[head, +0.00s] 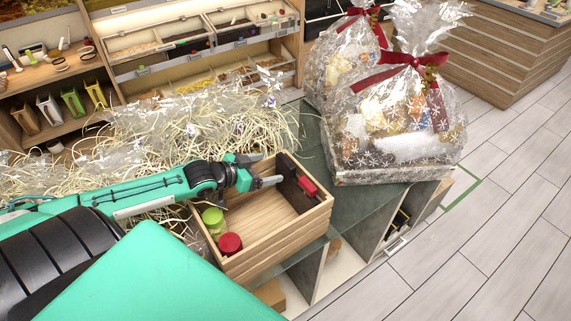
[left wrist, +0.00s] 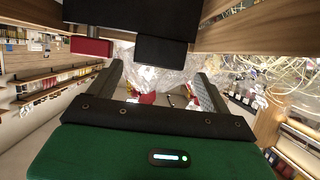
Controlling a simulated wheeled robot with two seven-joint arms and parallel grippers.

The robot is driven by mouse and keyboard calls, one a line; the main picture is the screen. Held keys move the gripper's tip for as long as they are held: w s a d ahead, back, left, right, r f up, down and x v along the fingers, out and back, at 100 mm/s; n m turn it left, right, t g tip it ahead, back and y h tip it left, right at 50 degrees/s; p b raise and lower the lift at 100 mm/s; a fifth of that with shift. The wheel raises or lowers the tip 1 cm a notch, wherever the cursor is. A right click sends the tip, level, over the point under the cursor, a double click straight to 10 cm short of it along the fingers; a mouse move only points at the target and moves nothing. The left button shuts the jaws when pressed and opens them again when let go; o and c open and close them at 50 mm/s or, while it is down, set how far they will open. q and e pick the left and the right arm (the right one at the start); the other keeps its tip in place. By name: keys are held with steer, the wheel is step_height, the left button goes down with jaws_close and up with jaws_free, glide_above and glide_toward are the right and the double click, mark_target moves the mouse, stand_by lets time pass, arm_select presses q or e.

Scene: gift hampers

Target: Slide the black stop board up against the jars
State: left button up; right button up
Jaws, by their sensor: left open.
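The wooden crate (head: 265,262) stands on a dark green counter. Two jars stand at its left end, one with a green lid (head: 212,216) and one with a red lid (head: 230,243). The black stop board (head: 288,165) is at the opposite, right end, with a red block (head: 308,187) beside it. Bare crate floor lies between board and jars. My left gripper (head: 273,181) reaches over the crate to the board. In the left wrist view its fingers (left wrist: 160,88) are apart, with the black board (left wrist: 130,18) just past them; contact cannot be told. My right gripper is not in view.
Shredded straw and clear wrap (head: 200,120) lie close behind the crate. Two wrapped hampers with red bows stand beyond its right end, the nearer one (head: 395,140) large. The green counter (head: 350,205) is bare between crate and hampers.

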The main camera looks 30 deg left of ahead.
mark_target(282, 165)
arm_select(q)
steer(key=shift+p+x, duration=0.75)
steer(key=shift+x, duration=3.3)
